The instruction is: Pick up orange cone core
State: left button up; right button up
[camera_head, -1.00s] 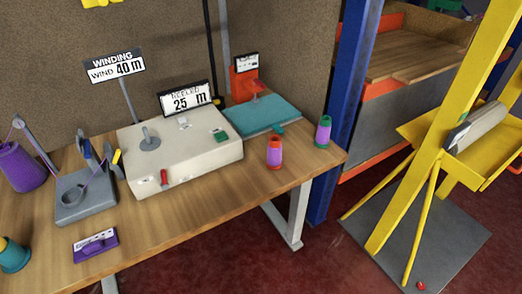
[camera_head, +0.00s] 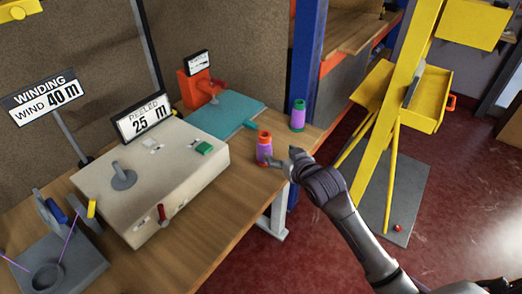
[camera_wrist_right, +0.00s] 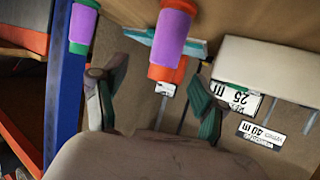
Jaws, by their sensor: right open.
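The orange cone core (camera_head: 264,148) stands upright near the right end of the wooden table, with a purple band around its middle. It also shows in the right wrist view (camera_wrist_right: 172,32), upside down at the top. My right gripper (camera_head: 288,163) is just right of the core, its fingers towards it. In the right wrist view the gripper's two fingers (camera_wrist_right: 158,76) are spread apart with nothing held between them, and the core's orange end shows between and beyond them. My left gripper is not in view.
A green cone core (camera_head: 298,115) with a purple band stands behind, near the table corner. A beige machine box (camera_head: 150,175) and a teal board (camera_head: 222,117) are to the left. A blue post (camera_head: 304,70) and yellow stand (camera_head: 405,90) rise on the right.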

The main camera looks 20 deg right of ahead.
aim_at(268, 148)
jog(key=x, duration=0.4)
jog(key=shift+w+a, duration=0.1)
jog(key=shift+a, duration=0.15)
jog(key=shift+w+a+f, duration=0.1)
jog(key=shift+w+f, duration=0.15)
jog(key=shift+w, duration=0.15)
jog(key=x, duration=0.4)
jog(key=shift+w+a+f, duration=0.25)
jog(key=shift+w+a, duration=0.05)
jog(key=shift+a, duration=0.05)
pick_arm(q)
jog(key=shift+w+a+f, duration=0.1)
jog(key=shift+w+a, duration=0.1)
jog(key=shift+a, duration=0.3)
pick_arm(e)
jog(key=shift+s, duration=0.1)
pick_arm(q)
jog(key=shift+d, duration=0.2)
pick_arm(e)
jog(key=c, duration=1.2)
